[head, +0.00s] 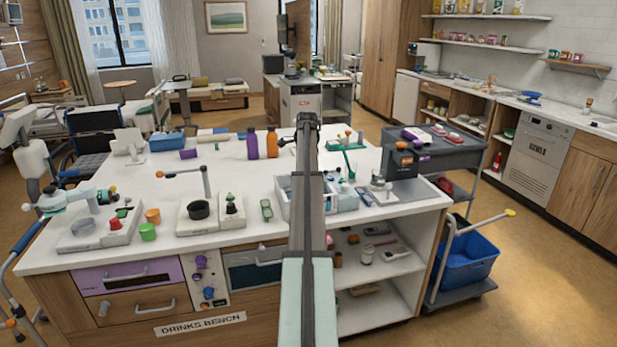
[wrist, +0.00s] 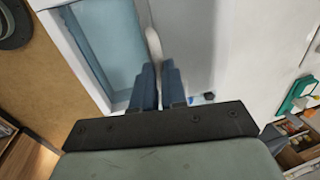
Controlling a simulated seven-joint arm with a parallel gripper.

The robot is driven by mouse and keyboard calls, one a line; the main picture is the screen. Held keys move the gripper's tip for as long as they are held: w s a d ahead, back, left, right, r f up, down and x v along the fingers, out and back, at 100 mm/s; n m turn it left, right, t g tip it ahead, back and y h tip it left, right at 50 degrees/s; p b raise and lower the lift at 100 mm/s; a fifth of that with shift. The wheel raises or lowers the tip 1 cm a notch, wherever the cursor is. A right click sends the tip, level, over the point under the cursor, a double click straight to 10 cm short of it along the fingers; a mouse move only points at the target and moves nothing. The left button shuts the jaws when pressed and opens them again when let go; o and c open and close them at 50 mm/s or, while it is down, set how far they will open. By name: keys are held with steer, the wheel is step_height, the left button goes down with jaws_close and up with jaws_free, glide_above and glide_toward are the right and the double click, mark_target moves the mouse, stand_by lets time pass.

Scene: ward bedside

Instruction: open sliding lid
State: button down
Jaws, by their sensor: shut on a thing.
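In the wrist view my gripper (wrist: 159,70) is shut on a pale upright handle (wrist: 153,40), its two dark blue fingers on either side of it. The handle stands at the edge of a flat grey panel, which looks like the sliding lid (wrist: 188,42). To the left of the handle is a pale blue recess (wrist: 112,40) inside a white rim, so the box looks partly uncovered. In the head view, a pale box (head: 283,186) on the bench is partly hidden behind my arm. My fingertips cannot be made out there.
The white bench (head: 120,260) also holds a purple bottle (head: 252,146), an orange bottle (head: 272,143), a green stand (head: 347,148) and a black pot (head: 199,210). A dark cart (head: 445,150) stands to the right.

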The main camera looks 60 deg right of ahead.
steer(key=shift+w+d, duration=0.55)
steer(key=shift+d, duration=0.05)
steer(key=c, duration=1.2)
jaws_free()
steer(key=shift+o, duration=0.2)
step_height(320, 180, up, 14)
steer(key=s+a, duration=0.2)
steer(key=shift+f, duration=0.2)
